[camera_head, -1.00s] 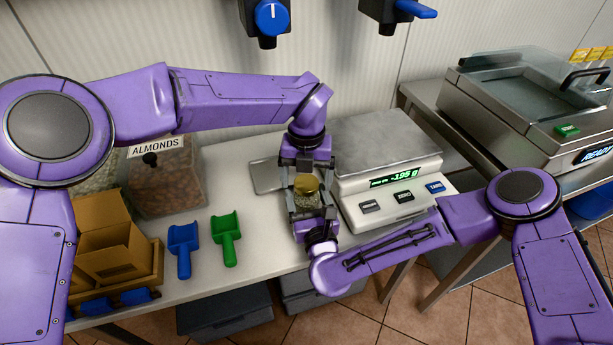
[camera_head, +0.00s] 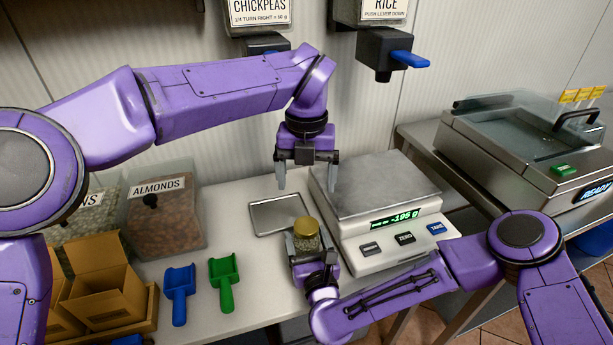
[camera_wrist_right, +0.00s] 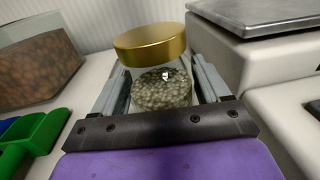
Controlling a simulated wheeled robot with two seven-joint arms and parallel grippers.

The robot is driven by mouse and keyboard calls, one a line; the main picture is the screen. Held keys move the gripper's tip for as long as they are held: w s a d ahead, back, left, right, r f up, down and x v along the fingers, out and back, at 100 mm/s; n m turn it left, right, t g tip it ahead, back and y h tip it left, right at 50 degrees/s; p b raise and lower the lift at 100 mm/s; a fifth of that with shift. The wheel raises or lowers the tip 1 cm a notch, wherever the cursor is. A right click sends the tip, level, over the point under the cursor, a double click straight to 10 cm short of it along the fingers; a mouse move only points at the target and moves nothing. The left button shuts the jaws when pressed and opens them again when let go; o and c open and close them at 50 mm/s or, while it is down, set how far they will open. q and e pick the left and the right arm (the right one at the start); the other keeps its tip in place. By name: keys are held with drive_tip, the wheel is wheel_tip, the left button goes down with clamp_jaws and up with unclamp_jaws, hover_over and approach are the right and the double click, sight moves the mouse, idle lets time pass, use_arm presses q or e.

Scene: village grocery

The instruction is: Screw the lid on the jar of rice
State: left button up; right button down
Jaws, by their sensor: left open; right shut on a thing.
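The jar (camera_head: 306,243) stands upright at the front of the white counter, left of the scale. It is clear glass with pale grainy contents, and also shows in the right wrist view (camera_wrist_right: 162,88). My right gripper (camera_head: 308,258) is shut on the jar's body from the front, below the lid. My left gripper (camera_head: 307,184) is open and empty, pointing down above and behind the jar, clear of the lid.
A scale (camera_head: 385,230) reading -195 g stands right of the jar. A metal tray (camera_head: 278,216) lies behind it. A green scoop (camera_head: 223,282), a blue scoop (camera_head: 179,292), cardboard boxes (camera_head: 100,285) and an almond bin (camera_head: 162,222) are left. Dispensers (camera_head: 385,50) hang above.

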unclamp_jaws()
drive_tip(key=b+v, duration=0.2)
drive_tip(key=v, duration=0.7)
drive_tip(key=shift+s+d+f, duration=0.1)
drive_tip(key=shift+s, duration=0.15)
drive_tip(key=shift+s+d, duration=0.15)
drive_tip(key=shift+s, duration=0.3)
